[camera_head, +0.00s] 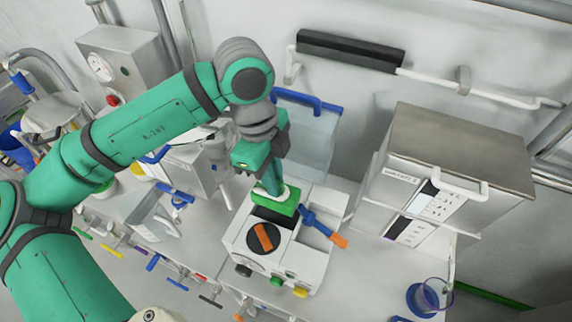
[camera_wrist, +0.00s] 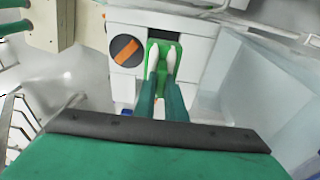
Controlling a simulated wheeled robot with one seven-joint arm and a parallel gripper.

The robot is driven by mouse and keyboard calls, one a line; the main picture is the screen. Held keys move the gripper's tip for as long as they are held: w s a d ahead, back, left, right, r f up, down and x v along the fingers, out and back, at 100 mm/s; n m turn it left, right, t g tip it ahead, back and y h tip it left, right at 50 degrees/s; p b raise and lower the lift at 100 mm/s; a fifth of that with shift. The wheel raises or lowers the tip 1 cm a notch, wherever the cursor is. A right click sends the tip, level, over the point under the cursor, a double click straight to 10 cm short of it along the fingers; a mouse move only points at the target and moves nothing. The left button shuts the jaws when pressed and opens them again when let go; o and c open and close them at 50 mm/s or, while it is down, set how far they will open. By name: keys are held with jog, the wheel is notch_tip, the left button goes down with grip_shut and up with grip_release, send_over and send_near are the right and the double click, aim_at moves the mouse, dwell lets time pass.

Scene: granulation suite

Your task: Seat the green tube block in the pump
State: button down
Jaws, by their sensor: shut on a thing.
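The green tube block (camera_head: 274,203) is at the top of the white pump (camera_head: 285,259), behind the round black dial with an orange bar (camera_head: 264,237). My gripper (camera_head: 272,188) points down at the block and is shut on it.
A blue lever with an orange end (camera_head: 325,227) sticks out at the pump's right. A metal cabinet (camera_head: 443,160) stands further right. A clear blue-rimmed container (camera_head: 307,134) is behind the pump.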

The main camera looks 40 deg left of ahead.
aim_at(276, 200)
jog(key=shift+w+f, duration=0.35)
jog(key=shift+w, duration=0.05)
jog(key=shift+s+d+f, duration=0.1)
jog(key=shift+s+f, duration=0.2)
jog(key=shift+f, duration=0.25)
jog(key=shift+s+f, duration=0.25)
jog(key=shift+f, duration=0.35)
jog(key=shift+w+f, duration=0.15)
jog(key=shift+f, duration=2.1)
jog(key=c, duration=1.7)
grip_release()
jog(key=shift+c, duration=0.2)
jog(key=shift+r, duration=0.1)
